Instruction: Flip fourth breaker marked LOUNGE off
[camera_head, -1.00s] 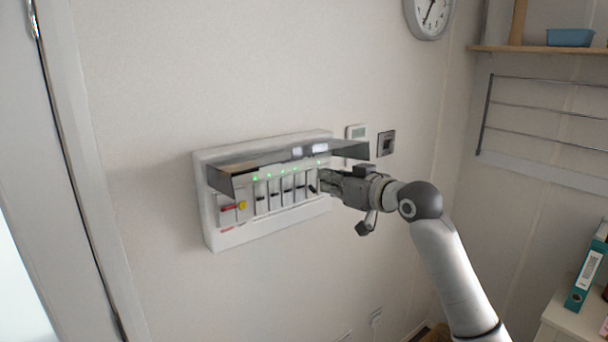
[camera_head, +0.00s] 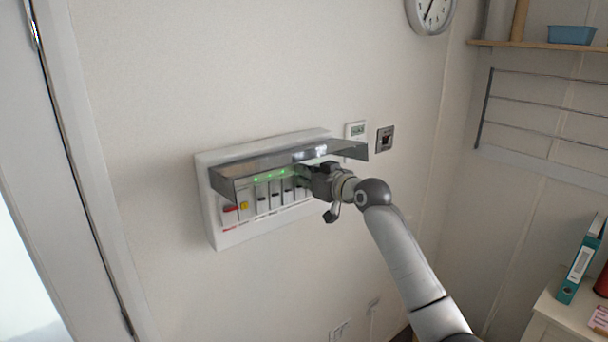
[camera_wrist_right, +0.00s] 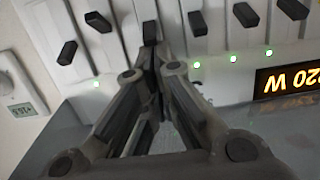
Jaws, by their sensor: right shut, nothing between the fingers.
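The white breaker box (camera_head: 226,236) is on the wall in the head view, with its dark cover raised like a canopy over a row of breakers. Several black breaker levers show in the right wrist view, seen upside down. My right gripper (camera_head: 304,174) is at the right part of the row, under the cover. In the right wrist view, its closed fingertips (camera_wrist_right: 152,50) are at one lever (camera_wrist_right: 150,31), touching or very near it; I cannot tell which. The fingers hold nothing. The LOUNGE label is not readable. My left gripper is out of view.
The raised cover (camera_head: 240,180) overhangs the row and my gripper. A thermostat (camera_head: 356,130) and a switch plate (camera_head: 385,139) are on the wall to the right. Green lights and a lit display (camera_wrist_right: 288,80) show beside the levers.

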